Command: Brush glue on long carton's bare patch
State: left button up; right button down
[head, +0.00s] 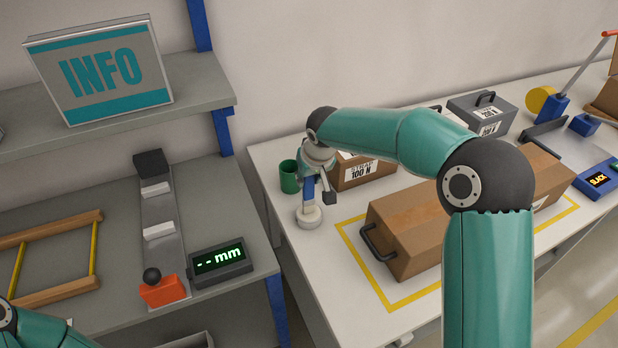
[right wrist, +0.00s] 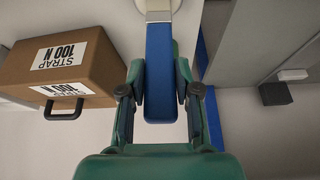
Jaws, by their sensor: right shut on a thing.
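My right gripper (head: 318,188) is shut on the blue handle of a brush (head: 309,192), at the left part of the white table. In the right wrist view the blue handle (right wrist: 160,75) lies between the fingers (right wrist: 160,98). A round whitish part (head: 309,217) sits at the handle's lower end; I cannot tell whether it is the brush head or a pot. The long brown carton (head: 409,258) lies right of the gripper, with a dark handle on its near end. My arm hides its middle. A slightly more orange area (head: 415,214) shows on its top. My left gripper is out of view.
A green cup (head: 289,177) stands left of the gripper. A "STRAP 100 N" carton (right wrist: 25,75) stands behind it. A yellow outline (head: 392,304) surrounds the long carton. A grey case (head: 482,108) and a blue lever device (head: 551,108) stand farther right. The left bench holds a display (head: 221,262).

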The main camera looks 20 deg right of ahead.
dwell(0.4)
jog(key=shift+r+p, duration=2.35)
jog(key=shift+r, duration=1.15)
jog(key=shift+s+f, duration=0.1)
